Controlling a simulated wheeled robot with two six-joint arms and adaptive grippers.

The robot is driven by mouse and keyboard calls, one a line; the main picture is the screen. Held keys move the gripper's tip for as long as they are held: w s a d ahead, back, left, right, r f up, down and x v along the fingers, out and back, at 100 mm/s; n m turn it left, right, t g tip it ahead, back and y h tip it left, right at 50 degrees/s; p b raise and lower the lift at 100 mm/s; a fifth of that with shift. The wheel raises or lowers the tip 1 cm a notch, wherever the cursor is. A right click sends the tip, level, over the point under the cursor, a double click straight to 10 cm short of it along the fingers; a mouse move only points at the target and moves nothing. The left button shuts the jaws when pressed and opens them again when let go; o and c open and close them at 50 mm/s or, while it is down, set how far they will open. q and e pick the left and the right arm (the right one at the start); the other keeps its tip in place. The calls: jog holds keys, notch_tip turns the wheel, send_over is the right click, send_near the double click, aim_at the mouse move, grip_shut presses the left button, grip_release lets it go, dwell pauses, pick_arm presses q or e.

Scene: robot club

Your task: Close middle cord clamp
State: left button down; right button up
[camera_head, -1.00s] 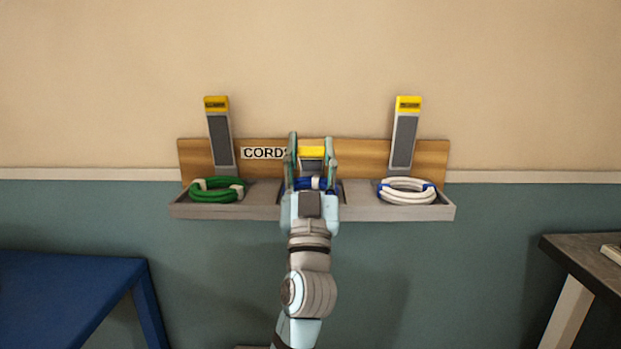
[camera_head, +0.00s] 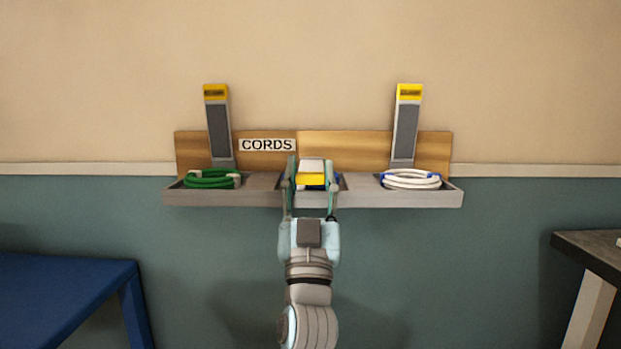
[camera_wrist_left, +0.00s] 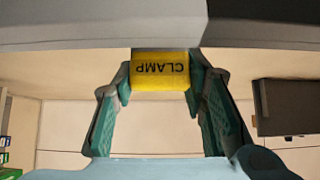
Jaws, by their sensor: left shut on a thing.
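The middle clamp has a yellow end (camera_head: 310,180) and a grey lever (camera_head: 312,165). It is folded forward and down over the middle of the shelf, where a blue cord was seen earlier; that cord is now mostly hidden. My left gripper (camera_head: 310,186) has its fingers on both sides of the yellow end and is shut on it. In the left wrist view the yellow end (camera_wrist_left: 160,72), lettered CLAMP, sits between the fingertips (camera_wrist_left: 160,78). My right gripper is in neither view.
The left clamp (camera_head: 219,130) and right clamp (camera_head: 405,130) stand upright. Below them lie a green cord (camera_head: 212,179) and a white cord (camera_head: 410,180) on the grey shelf (camera_head: 250,197). A blue table (camera_head: 65,290) is at lower left, a dark-topped table (camera_head: 595,247) at right.

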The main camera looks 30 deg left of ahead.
pick_arm(q)
jog(key=shift+w+f+h, duration=0.15)
jog(key=shift+f+h, duration=0.25)
jog(key=c, duration=1)
grip_release()
jog(key=shift+w+a, duration=0.1)
jog(key=shift+w, duration=0.05)
jog(key=shift+o, duration=0.2)
jog(key=shift+r+y, duration=0.15)
jog(key=shift+y, duration=0.15)
jog(key=shift+r, duration=0.25)
notch_tip(320, 180, up, 10)
jog(key=shift+f, duration=0.25)
